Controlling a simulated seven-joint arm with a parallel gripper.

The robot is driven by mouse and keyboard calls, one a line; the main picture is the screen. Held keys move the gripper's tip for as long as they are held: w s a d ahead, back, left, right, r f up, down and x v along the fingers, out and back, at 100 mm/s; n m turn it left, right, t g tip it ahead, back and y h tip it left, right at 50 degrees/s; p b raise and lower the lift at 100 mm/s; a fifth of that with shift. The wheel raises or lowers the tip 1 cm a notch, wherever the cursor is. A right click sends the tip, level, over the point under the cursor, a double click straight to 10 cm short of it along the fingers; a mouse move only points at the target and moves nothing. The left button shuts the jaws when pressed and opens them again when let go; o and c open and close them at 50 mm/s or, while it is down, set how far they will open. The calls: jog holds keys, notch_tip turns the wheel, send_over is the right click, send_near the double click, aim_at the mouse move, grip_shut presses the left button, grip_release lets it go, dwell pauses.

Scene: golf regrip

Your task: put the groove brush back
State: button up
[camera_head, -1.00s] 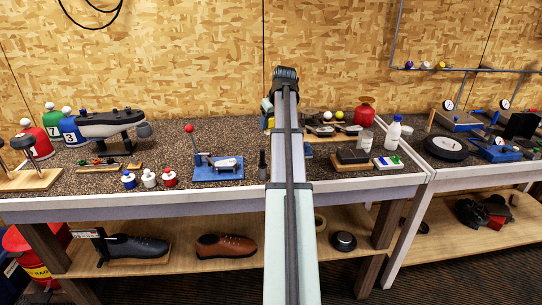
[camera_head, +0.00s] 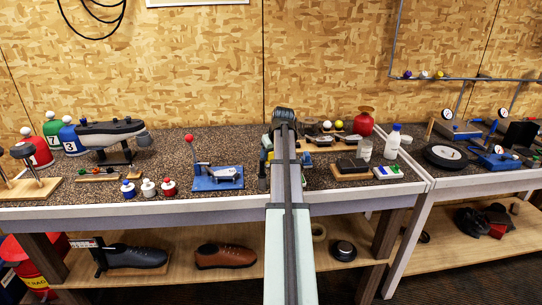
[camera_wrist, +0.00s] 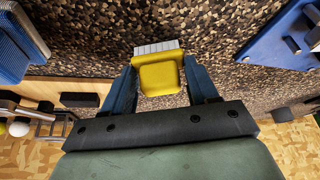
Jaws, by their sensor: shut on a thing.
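The groove brush (camera_wrist: 160,76) has a yellow body and a row of pale bristles, and shows in the wrist view. My gripper (camera_wrist: 161,88) is shut on it, with one blue finger on each side of the yellow body. The bristles point away from the palm, above the dark speckled bench top; I cannot tell how large the gap is. In the head view my arm (camera_head: 285,180) reaches over the bench and hides most of the gripper and the brush.
A blue-based press (camera_head: 215,178) stands left of the arm. A ridged blue item (camera_wrist: 22,45) shows at the wrist view's edge.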

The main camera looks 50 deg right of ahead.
jog(key=shift+f, duration=0.1)
jog(key=o, duration=1)
jog(key=v, duration=1.2)
jog(key=shift+s, duration=0.1)
